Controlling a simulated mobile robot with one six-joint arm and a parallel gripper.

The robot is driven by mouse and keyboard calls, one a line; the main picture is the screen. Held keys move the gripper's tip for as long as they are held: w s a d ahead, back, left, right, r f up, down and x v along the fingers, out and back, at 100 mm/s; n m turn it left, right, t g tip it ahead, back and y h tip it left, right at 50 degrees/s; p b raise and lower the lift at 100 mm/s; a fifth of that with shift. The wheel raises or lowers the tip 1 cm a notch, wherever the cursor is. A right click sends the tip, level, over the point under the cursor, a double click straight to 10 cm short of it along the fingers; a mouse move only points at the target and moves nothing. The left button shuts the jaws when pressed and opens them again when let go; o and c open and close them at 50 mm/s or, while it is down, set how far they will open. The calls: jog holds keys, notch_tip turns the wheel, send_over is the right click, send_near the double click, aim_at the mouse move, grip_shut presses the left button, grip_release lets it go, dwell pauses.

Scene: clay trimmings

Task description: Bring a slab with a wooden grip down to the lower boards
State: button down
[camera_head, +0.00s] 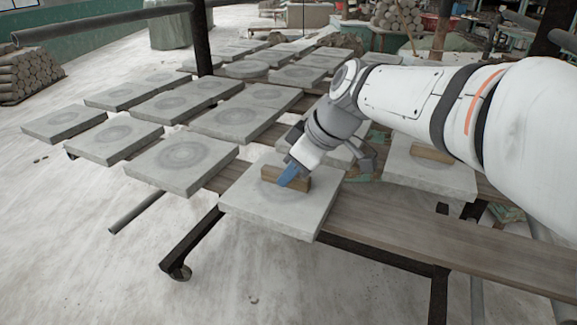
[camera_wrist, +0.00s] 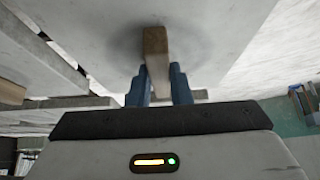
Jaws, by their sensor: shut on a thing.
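A square grey clay slab (camera_head: 255,207) with a wooden grip (camera_head: 299,180) on its top is at the front of the rack. My gripper (camera_head: 289,176) is shut on that wooden grip, with its blue fingers on either side of it. In the wrist view, the fingers (camera_wrist: 160,82) flank the wooden grip (camera_wrist: 155,45), and the slab (camera_wrist: 85,28) lies behind it. I cannot tell whether the slab rests on the boards or hangs just above them. A second slab (camera_head: 448,180) with a wooden grip (camera_head: 432,154) is to the right, partly behind my arm.
Several grey slabs (camera_head: 182,161) lie in rows on the rack's boards to the left and behind. A wooden board (camera_head: 420,225) is bare at the front right. A dark rack post (camera_head: 200,40) stands behind. The pale floor (camera_head: 90,245) is open at the front left.

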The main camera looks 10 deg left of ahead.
jog(key=shift+r, duration=0.1)
jog(key=c, duration=1.3)
grip_release()
jog(key=shift+o, duration=0.2)
